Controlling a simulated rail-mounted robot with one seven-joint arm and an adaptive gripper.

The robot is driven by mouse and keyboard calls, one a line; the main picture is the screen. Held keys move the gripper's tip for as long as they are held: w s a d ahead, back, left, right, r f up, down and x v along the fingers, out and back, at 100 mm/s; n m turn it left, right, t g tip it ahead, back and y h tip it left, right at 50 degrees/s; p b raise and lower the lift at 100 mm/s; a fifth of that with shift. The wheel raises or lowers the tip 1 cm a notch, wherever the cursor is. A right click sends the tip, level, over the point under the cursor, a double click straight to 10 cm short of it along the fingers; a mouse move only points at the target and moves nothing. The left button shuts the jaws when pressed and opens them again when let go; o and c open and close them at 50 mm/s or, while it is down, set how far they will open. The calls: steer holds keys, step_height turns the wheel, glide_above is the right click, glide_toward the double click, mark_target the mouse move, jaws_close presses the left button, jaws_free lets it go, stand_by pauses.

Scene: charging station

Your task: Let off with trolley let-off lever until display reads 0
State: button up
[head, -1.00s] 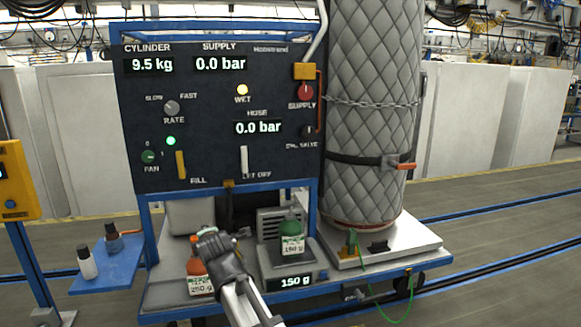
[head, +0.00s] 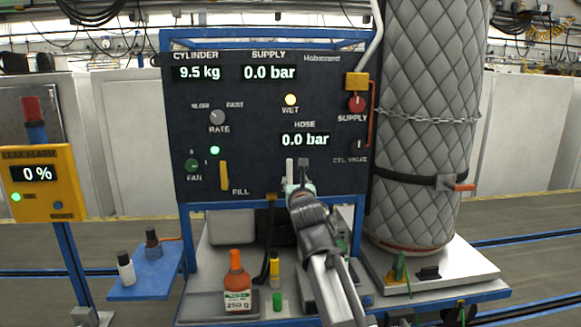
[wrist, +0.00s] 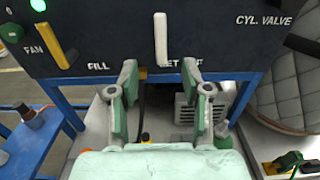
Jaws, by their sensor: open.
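The let-off lever is a white upright bar (head: 290,170) low on the dark panel, partly hidden by my gripper (head: 302,180) in the head view. In the wrist view the lever (wrist: 160,40) stands between and beyond my fingertips (wrist: 168,82), above the partly covered LET OFF label. My gripper is open and empty, just below and in front of the lever; no contact shows. The hose display (head: 305,140) reads 0.0 bar, the supply display (head: 269,73) 0.0 bar and the cylinder display (head: 196,73) 9.5 kg.
The yellow fill lever (head: 224,176) is left of the let-off lever. The red supply knob (head: 356,103) is at upper right. An orange bottle (head: 237,275) stands on the trolley below. The quilted cylinder (head: 420,130) stands at right. A leak alarm (head: 38,180) reads 0 %.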

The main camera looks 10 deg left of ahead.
mark_target(290, 166)
steer(key=p+x, duration=0.2)
steer(key=x, duration=1.3)
steer(key=shift+w, duration=0.35)
jaws_close()
